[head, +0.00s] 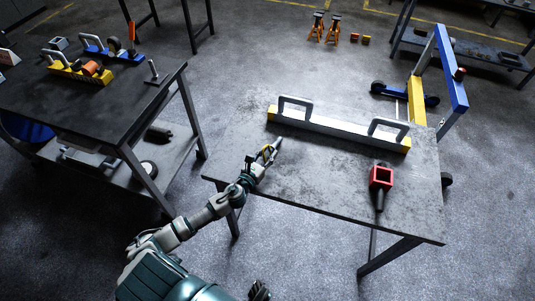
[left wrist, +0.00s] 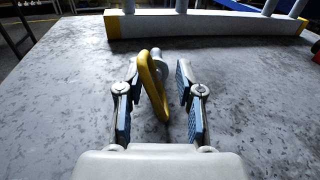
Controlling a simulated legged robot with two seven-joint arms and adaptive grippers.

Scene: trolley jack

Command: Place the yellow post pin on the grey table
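The yellow post pin (head: 267,151) has a yellow ring handle and a grey shank pointing away from my left gripper (head: 262,161). In the left wrist view, the pin's yellow ring (left wrist: 151,85) stands between the two fingers of my left gripper (left wrist: 157,95). The fingers are apart, with the ring close to the left finger and a clear gap to the right finger. The pin is over or on the grey table (head: 320,190); contact with the top is hard to tell. A dark part at the bottom edge may be my right gripper (head: 259,291).
A long white beam with yellow ends (head: 335,127) and handles lies along the table's far side. A blue and yellow frame (head: 450,75) stands beyond. A dark workbench (head: 90,110) is at the left. The table's middle is clear.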

